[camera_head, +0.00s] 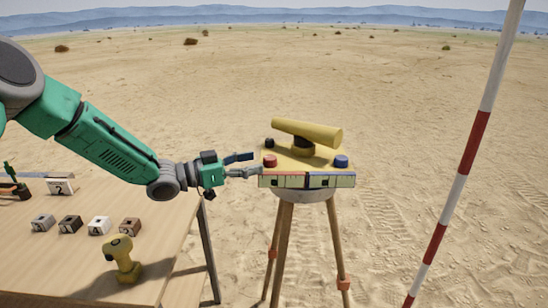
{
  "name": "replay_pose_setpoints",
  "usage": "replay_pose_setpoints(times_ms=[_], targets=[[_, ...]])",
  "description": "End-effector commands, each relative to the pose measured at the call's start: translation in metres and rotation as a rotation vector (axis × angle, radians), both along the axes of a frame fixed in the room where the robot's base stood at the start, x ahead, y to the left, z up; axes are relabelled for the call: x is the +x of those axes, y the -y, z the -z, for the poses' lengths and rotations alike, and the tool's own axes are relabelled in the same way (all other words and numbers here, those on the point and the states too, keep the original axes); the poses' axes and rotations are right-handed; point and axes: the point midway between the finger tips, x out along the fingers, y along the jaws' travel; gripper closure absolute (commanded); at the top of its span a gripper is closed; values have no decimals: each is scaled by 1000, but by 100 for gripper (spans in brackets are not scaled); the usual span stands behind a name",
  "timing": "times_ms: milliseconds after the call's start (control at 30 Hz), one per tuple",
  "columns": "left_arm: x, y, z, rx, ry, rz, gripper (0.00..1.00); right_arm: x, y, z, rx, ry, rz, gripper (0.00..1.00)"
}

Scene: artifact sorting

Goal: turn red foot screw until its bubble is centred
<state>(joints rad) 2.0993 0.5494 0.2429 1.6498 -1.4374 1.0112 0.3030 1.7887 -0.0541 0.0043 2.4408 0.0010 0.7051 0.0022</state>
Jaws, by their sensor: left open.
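The levelling instrument, a yellow telescope (309,132) on a yellow plate (308,159), stands on a tripod right of centre. The red foot screw (270,160) is at the plate's left front. A blue screw (341,161) is at the right front, and a black knob (269,143) is at the left back. Two bubble vials (306,181) lie along the front edge; their bubbles are too small to judge. My left gripper (259,164) is open, its fingers pointing right, close to the red screw. I cannot tell whether they touch it. My right gripper is out of view.
A red and white pole (473,142) leans at the right. Tripod legs (282,240) spread below the plate. Sand is open beyond.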

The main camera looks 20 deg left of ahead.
Motion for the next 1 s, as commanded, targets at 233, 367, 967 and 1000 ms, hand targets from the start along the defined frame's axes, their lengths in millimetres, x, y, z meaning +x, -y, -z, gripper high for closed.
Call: replay_pose_setpoints(times_ms=[233,367,967,1000], targets=[[27,34,0,1,-1,0,49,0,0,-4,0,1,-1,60],[34,43,-1,-1,-1,-1,49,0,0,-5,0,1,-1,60],[37,46,0,-1,-1,-1,100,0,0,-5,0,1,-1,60],[37,45,0,-1,-1,-1,100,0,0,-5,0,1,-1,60]])
